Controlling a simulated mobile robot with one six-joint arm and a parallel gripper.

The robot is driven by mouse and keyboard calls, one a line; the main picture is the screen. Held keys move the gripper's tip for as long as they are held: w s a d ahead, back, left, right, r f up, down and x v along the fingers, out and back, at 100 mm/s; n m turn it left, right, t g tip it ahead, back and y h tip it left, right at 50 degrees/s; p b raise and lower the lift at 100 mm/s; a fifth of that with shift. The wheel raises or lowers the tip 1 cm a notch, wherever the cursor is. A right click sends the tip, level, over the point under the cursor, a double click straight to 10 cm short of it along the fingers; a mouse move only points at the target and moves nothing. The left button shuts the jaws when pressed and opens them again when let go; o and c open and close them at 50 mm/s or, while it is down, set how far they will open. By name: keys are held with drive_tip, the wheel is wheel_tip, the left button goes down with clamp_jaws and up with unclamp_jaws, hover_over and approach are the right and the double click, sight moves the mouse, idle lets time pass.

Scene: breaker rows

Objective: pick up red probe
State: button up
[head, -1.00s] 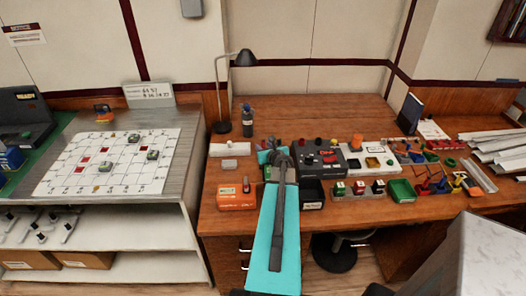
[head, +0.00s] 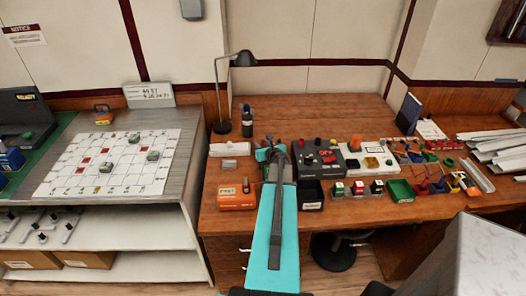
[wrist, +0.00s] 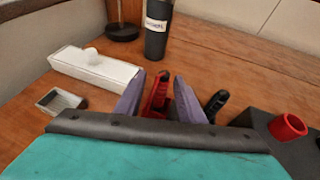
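The red probe (wrist: 158,96) shows in the wrist view between the two purple fingers of my gripper (wrist: 159,82). My gripper is open, with a finger on each side of the probe; narrow gaps seem to show beside it. Its lower part is hidden behind my dark wrist edge. A black probe (wrist: 215,104) lies just right of the right finger. In the head view my gripper (head: 268,153) is over the desk, left of the dark meter box (head: 320,170), and my arm hides most of the probes.
A white box (wrist: 93,70) and a small grey tray (wrist: 61,101) are to the left. A dark bottle (wrist: 157,28) stands behind. A red socket (wrist: 287,127) rises from the dark box at right. An orange box (head: 236,199) and a black bin (head: 312,196) flank my arm.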

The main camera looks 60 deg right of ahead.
drive_tip(key=shift+p+x, duration=0.5)
drive_tip(key=shift+x, duration=1.25)
clamp_jaws()
